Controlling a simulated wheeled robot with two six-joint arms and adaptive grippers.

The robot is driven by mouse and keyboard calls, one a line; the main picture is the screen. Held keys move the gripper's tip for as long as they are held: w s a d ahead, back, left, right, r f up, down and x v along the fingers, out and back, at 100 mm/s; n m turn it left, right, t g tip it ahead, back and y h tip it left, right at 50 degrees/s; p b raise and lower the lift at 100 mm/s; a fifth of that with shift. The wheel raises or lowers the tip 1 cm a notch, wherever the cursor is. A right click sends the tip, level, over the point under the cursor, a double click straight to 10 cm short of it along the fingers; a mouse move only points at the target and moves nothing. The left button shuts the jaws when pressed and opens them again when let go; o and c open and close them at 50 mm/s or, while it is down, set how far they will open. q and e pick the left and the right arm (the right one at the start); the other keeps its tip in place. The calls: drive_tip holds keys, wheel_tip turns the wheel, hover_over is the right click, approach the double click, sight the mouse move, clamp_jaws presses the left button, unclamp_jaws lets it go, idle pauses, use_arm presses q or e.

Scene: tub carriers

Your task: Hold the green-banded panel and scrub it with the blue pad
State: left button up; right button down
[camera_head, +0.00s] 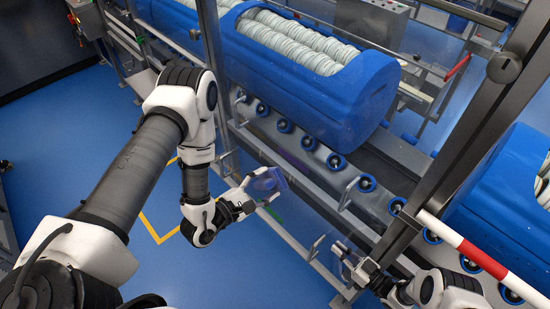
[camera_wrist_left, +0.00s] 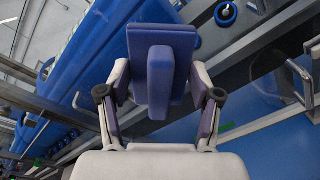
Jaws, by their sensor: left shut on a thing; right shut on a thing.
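My left gripper (camera_head: 252,192) is shut on the blue pad (camera_head: 267,180). In the left wrist view the pad (camera_wrist_left: 174,75) has a flat backing and a raised block gripped between the fingers. A short green band (camera_head: 275,215) shows on the frame side just below the pad; it also shows in the left wrist view (camera_wrist_left: 228,127). The panel it marks looks clear, and its outline is hard to tell. I cannot tell whether the pad touches it. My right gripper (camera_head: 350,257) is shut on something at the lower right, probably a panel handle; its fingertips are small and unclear.
A roller conveyor (camera_head: 310,143) with blue wheels runs behind the panels. A blue tub (camera_head: 300,85) with white stacked items stands on it, and another tub (camera_head: 500,195) is at right. A grey post and red-white bar (camera_head: 470,250) stand near my right arm.

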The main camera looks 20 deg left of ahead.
use_arm(q)
approach(257, 150)
drive_tip(key=x, duration=0.4)
drive_tip(key=shift+w, duration=0.1)
idle(0.5)
drive_tip(key=shift+x, duration=1)
idle(0.4)
drive_tip(key=shift+d, duration=0.25)
drive_tip(key=shift+s+d+r, duration=0.1)
drive_tip(key=shift+s+d, duration=1.1)
drive_tip(key=shift+d, duration=1.6)
drive_tip(key=shift+s+d+f, duration=0.1)
drive_tip(key=shift+s+d, duration=1.15)
drive_tip(key=shift+d, duration=1.55)
drive_tip(key=shift+s+d+r, duration=0.1)
drive_tip(key=shift+s+d, duration=1.1)
drive_tip(key=shift+d, duration=1.6)
drive_tip(key=shift+w+a, duration=0.8)
drive_tip(key=shift+a, duration=1)
drive_tip(key=shift+w+a, duration=0.8)
drive_tip(key=shift+a, duration=1)
drive_tip(key=shift+w+a, duration=0.8)
drive_tip(key=shift+a, duration=0.95)
drive_tip(key=shift+w+a, duration=0.4)
drive_tip(key=shift+a, duration=0.7)
drive_tip(key=shift+w+a, duration=0.4)
drive_tip(key=shift+a, duration=0.7)
drive_tip(key=shift+w+a, duration=0.4)
drive_tip(key=shift+a, duration=0.65)
